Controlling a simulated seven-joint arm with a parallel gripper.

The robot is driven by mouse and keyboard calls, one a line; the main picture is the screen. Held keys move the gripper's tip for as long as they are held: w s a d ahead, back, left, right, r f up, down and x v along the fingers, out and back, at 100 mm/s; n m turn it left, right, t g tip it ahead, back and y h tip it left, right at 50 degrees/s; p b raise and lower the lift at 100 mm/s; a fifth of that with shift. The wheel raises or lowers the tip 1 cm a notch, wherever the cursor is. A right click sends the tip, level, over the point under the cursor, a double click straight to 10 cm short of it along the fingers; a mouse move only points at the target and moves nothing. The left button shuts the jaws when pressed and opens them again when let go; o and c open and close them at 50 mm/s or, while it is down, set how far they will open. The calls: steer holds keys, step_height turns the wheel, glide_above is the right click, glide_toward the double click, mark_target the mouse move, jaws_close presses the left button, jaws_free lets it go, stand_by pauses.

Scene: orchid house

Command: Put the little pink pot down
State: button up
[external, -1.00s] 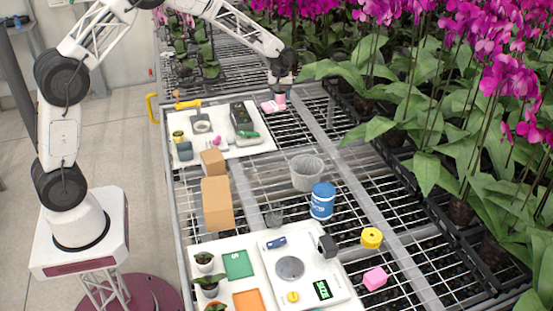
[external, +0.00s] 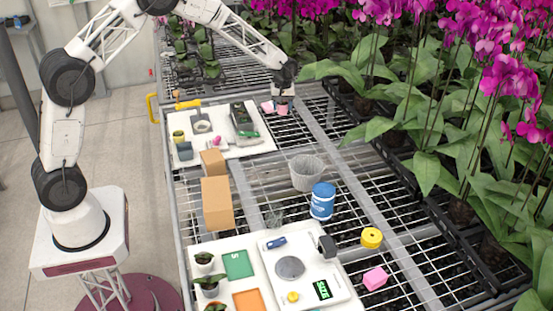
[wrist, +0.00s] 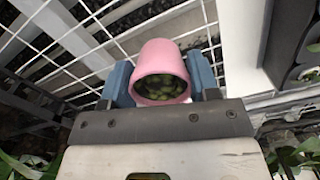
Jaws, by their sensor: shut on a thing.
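The little pink pot (external: 283,109) is held at the far end of the wire bench, just right of the far white board's corner. In the wrist view the pink pot (wrist: 160,66) sits between two blue fingers, with its open mouth toward the camera and green-brown contents inside. My gripper (external: 283,97) is shut on it; in the wrist view the gripper's fingers (wrist: 161,80) press its two sides. I cannot tell whether the pot's base touches the wire mesh. A small flat pink thing (external: 267,106) lies just left of the pot.
The far white board (external: 232,152) holds tools and a dark tray (external: 243,118). Cardboard boxes (external: 217,203), a grey basket (external: 306,172) and a blue-and-white tub (external: 322,201) stand nearer. Orchid leaves (external: 345,70) reach in at right. Bare mesh lies right of the board.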

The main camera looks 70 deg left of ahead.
steer(key=shift+f, duration=0.6)
steer(key=shift+f, duration=1.9)
steer(key=shift+f, duration=0.1)
steer(key=o, duration=0.9)
steer(key=shift+o, duration=0.2)
step_height(320, 180, up, 12)
steer(key=shift+r, duration=0.1)
